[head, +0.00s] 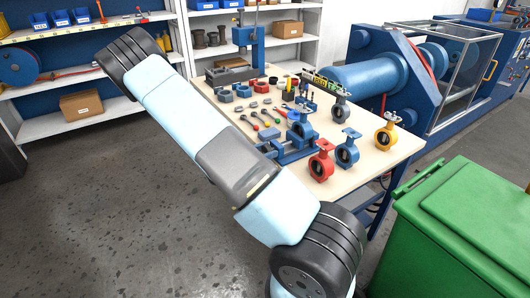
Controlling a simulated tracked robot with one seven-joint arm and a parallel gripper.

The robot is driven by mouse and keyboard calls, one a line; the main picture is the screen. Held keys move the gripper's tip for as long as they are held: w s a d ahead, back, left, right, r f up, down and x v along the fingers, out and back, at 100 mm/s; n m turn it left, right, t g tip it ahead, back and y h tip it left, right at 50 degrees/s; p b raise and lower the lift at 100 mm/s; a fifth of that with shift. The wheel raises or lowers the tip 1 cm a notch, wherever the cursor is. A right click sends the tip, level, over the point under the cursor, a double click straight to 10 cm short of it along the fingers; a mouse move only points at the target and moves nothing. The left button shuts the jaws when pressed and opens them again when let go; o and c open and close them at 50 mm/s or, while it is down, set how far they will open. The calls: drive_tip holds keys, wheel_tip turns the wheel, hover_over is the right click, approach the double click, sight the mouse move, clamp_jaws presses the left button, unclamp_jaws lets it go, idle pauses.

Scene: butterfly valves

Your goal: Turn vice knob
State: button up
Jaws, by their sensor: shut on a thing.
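A blue vice (290,153) stands at the table's near left edge, with a blue valve body (301,130) at its jaws. The vice's left end is partly covered by my arm, and I cannot make out its knob. My arm crosses the picture from the bottom middle to the upper left, passing in front of the table's left edge. My gripper is not visible in the head view, so its contact with the knob cannot be seen.
The table (390,155) holds a red valve (321,163), a blue valve (347,151), a yellow valve (386,134) and several tools. A green bin (460,225) stands at the right. Shelves (90,120) line the back left. Open floor lies at the left.

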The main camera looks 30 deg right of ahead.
drive_tip(key=o, duration=1)
drive_tip(key=a, duration=1.4)
drive_tip(key=shift+s, duration=0.2)
drive_tip(key=shift+d, duration=0.1)
drive_tip(key=s+a+r+m+t+y, duration=0.1)
drive_tip(key=s+r+m+y, duration=0.5)
drive_tip(key=r, duration=0.5)
drive_tip(key=s+a+r+m+t+y, duration=0.2)
drive_tip(key=s+r+m+y, duration=0.4)
drive_tip(key=s+r, duration=0.4)
drive_tip(key=s+a+r+m+t+y, duration=0.1)
drive_tip(key=s+r+m+t+y, duration=0.1)
drive_tip(key=s+r+m+y, duration=0.4)
drive_tip(key=shift+w+v, duration=0.15)
drive_tip(key=shift+v, duration=1.85)
drive_tip(key=shift+w+v, duration=0.15)
drive_tip(key=shift+v, duration=1.85)
